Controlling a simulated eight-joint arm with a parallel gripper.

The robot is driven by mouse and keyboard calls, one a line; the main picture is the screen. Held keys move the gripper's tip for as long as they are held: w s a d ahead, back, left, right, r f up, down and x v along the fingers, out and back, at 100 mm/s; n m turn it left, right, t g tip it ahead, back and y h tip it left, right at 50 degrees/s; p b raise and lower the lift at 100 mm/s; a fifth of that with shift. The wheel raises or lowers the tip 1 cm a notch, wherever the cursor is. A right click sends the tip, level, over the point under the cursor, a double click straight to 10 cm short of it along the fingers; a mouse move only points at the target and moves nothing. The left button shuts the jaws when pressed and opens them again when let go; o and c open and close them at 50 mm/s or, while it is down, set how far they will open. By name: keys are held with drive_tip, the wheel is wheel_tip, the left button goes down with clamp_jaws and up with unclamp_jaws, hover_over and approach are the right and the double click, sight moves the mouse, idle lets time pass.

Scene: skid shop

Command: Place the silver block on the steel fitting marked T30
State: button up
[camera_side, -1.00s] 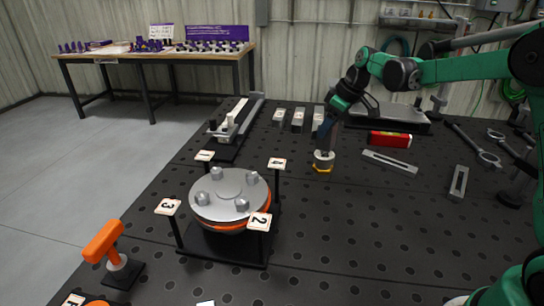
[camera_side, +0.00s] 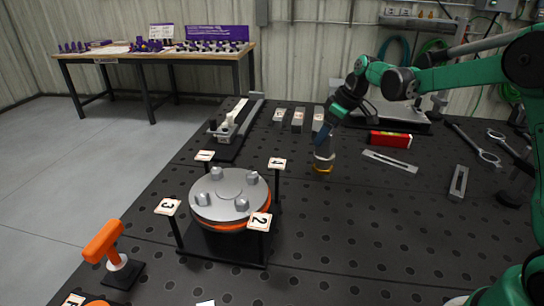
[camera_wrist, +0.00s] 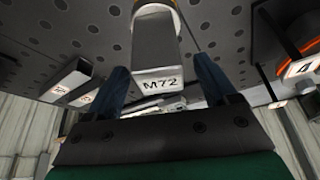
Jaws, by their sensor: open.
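A silver block (camera_wrist: 156,45) stands with M72 printed on its near end. In the side view the grey block (camera_side: 324,150) is upright over a small round piece with a yellow base (camera_side: 323,170), which also shows at the top of the wrist view (camera_wrist: 153,3). My gripper (camera_wrist: 163,75) is open, with one blue finger on each side of the block's near end; contact cannot be told. It also shows in the side view (camera_side: 321,138).
A round flange (camera_side: 229,193) with numbered tags stands front left, beside an orange-handled tool (camera_side: 103,241). A clamp rail (camera_side: 238,118) is at the back left. A red level (camera_side: 390,139) and slotted bars (camera_side: 390,161) lie right. The front middle of the bench is clear.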

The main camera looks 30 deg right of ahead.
drive_tip(key=v, duration=1.1)
drive_tip(key=s+a+f+m+t+h, duration=0.1)
drive_tip(key=s+a+f+m+t, duration=0.2)
drive_tip(key=s+a+f, duration=0.4)
drive_tip(key=s+a+m, duration=0.1)
drive_tip(key=s+a, duration=0.4)
drive_tip(key=s, duration=0.1)
drive_tip(key=shift+s+m+h, duration=0.25)
drive_tip(key=shift+m+h, duration=0.05)
drive_tip(key=shift+h, duration=0.1)
drive_tip(key=shift+a, duration=0.15)
